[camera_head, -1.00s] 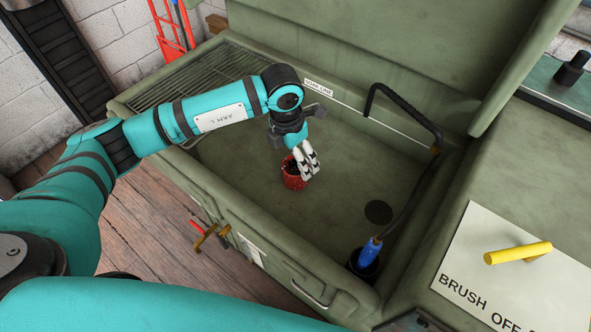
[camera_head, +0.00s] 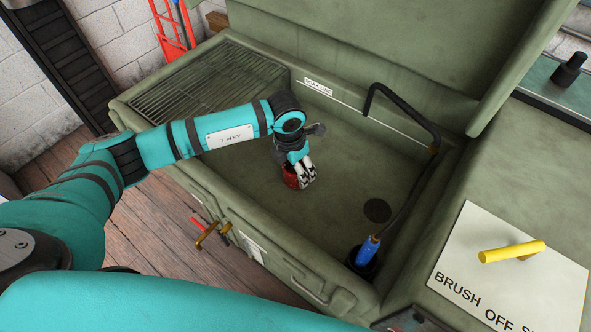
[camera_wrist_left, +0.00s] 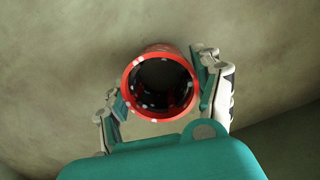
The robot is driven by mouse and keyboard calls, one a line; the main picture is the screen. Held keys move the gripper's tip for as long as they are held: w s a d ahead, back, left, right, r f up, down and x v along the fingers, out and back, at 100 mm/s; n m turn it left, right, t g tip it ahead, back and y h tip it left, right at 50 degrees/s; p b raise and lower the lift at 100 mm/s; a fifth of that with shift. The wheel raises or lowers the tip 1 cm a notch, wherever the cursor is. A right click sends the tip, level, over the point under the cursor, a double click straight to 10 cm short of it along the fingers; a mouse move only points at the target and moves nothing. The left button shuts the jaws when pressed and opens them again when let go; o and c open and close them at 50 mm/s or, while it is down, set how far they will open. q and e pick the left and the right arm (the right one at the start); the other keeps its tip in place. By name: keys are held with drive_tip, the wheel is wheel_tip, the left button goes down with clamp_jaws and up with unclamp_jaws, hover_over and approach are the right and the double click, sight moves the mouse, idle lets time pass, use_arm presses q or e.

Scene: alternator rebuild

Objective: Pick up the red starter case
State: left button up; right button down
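The red starter case (camera_head: 289,180) is a short open cylinder with light specks, standing on the floor of the green wash basin. In the left wrist view the case (camera_wrist_left: 129,90) shows its round open end and dark inside. My left gripper (camera_head: 302,178) is down at the case. In the left wrist view the fingers of my left gripper (camera_wrist_left: 160,85) are spread, one on each side of the case. The pads are very close to its wall; I cannot tell whether they touch. In the head view the fingers hide part of the case. My right gripper is not in view.
The green basin (camera_head: 335,195) has raised walls and a grating (camera_head: 210,80) at its left. A black hose (camera_head: 430,180) with a blue-handled brush (camera_head: 368,250) stands at the right, near a dark drain (camera_head: 377,210). The basin floor around the case is clear.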

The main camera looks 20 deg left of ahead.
use_arm(q)
drive_tip(key=shift+w+r, duration=0.1)
drive_tip(key=c, duration=1.1)
